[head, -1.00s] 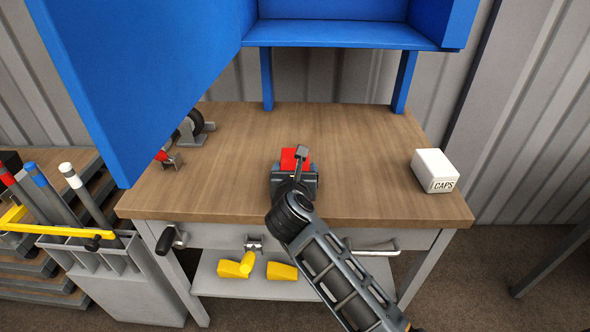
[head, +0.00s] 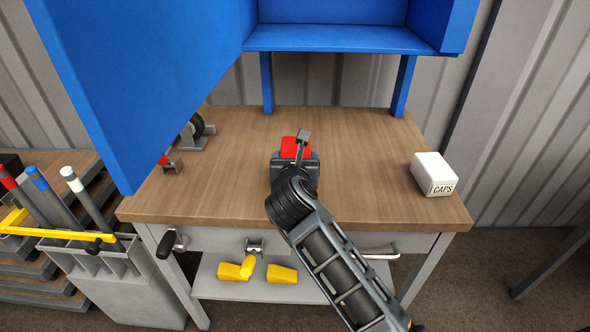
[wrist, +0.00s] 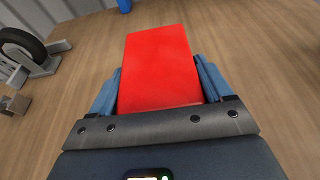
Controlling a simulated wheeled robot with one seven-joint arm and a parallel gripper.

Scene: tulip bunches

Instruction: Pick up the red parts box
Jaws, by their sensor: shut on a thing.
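The red parts box (head: 289,147) is above the wooden bench top, near its middle, and partly hidden behind my gripper in the head view. In the wrist view the red box (wrist: 160,65) sits between the two blue-grey fingers. My gripper (head: 295,158) is shut on it, with a finger on each side; the gripper also shows in the wrist view (wrist: 160,92). Whether the box touches the bench top is hard to tell.
A white CAPS box (head: 434,174) stands at the bench's right. A grinder-like wheel (head: 195,130) stands at the back left, beneath a blue open cabinet door (head: 130,80). The blue cabinet (head: 345,37) overhangs the back. The wooden bench top (head: 370,185) is clear around my gripper.

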